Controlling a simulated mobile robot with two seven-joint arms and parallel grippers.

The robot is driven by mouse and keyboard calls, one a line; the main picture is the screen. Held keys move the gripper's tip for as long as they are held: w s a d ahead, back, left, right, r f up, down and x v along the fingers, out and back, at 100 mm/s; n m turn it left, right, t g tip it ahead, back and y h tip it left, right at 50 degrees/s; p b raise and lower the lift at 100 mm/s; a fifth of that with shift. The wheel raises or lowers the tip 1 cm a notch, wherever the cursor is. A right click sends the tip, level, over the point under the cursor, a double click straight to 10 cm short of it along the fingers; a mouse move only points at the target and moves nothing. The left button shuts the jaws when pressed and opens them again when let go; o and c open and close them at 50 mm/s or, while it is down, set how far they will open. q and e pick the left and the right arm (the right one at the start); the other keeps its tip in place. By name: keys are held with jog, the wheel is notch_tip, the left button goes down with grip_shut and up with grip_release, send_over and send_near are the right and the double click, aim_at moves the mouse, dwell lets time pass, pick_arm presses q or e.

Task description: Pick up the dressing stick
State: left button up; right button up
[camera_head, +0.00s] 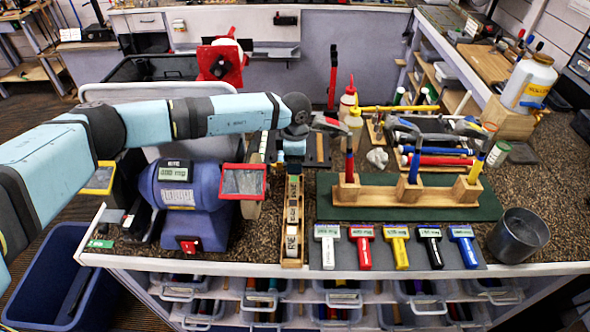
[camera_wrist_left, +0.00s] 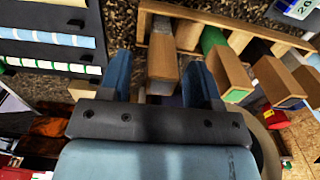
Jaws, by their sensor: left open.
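A narrow wooden rack (camera_head: 293,222) holding several blocks stands on the bench right of the blue bench grinder (camera_head: 190,193). In the left wrist view the rack (camera_wrist_left: 262,36) runs across the upper right, with several wood-coloured blocks in it. I cannot tell for sure which piece is the dressing stick; a tan block (camera_wrist_left: 164,58) between my fingers may be it. My left gripper (camera_head: 294,148) is over the far end of the rack. In the wrist view its two blue fingers (camera_wrist_left: 160,75) are open, one on each side of the tan block. Contact is not clear. My right gripper is not in view.
Right of the rack, a wooden holder (camera_head: 405,212) with upright hammers stands on a green mat (camera_head: 345,211). Several coloured labelled tools (camera_head: 400,248) lie along the front edge. A metal cup (camera_head: 519,236) stands at the right. Bottles and hammers crowd the back.

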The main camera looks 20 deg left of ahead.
pick_arm(q)
jog(key=c, duration=1)
jog(key=shift+o, duration=0.2)
